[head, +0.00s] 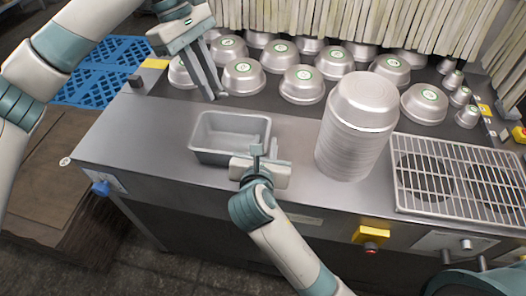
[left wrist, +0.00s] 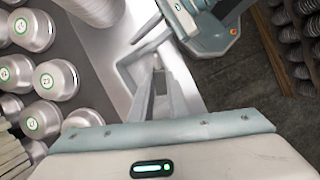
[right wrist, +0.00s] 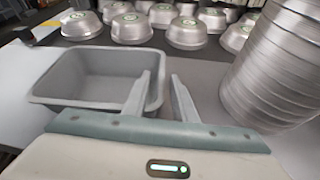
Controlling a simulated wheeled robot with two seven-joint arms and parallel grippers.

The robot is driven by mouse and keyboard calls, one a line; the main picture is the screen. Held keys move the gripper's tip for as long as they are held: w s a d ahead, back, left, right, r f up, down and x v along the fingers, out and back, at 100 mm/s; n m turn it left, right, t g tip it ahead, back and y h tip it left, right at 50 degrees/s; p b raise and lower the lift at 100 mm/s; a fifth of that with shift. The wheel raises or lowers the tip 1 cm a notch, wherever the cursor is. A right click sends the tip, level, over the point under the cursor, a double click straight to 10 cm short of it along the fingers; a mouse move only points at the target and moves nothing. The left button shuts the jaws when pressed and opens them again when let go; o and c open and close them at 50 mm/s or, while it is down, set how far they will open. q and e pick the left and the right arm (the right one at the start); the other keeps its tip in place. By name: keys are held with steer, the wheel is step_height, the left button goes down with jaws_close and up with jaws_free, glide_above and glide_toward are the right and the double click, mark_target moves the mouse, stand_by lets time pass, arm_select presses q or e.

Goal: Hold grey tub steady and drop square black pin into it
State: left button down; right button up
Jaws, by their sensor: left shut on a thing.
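The grey tub (head: 232,156) stands upright on the steel worktop near its front edge. It shows in the right wrist view (right wrist: 75,107) too, and its inside looks empty. My left gripper (head: 217,96) points down near the tub's back rim in the head view, its fingers close together. In the left wrist view the fingers (left wrist: 158,85) point toward the tub. My right gripper (right wrist: 163,88) is open at the tub's right wall, one finger overlapping the wall, the other outside it.
A tall stack of metal pans (head: 352,135) stands right of the tub. Several upturned pans (head: 302,84) with green labels fill the back. A wire rack (head: 450,182) covers the right end. The worktop left of the tub (head: 140,130) is clear.

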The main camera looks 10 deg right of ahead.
steer(key=shift+x, duration=2.25)
jaws_close()
arm_select(q)
steer(key=w+f, duration=0.3)
steer(key=f, duration=0.6)
steer(key=shift+w+d+f, duration=0.35)
steer(key=shift+f, duration=0.1)
steer(key=shift+f, duration=2.9)
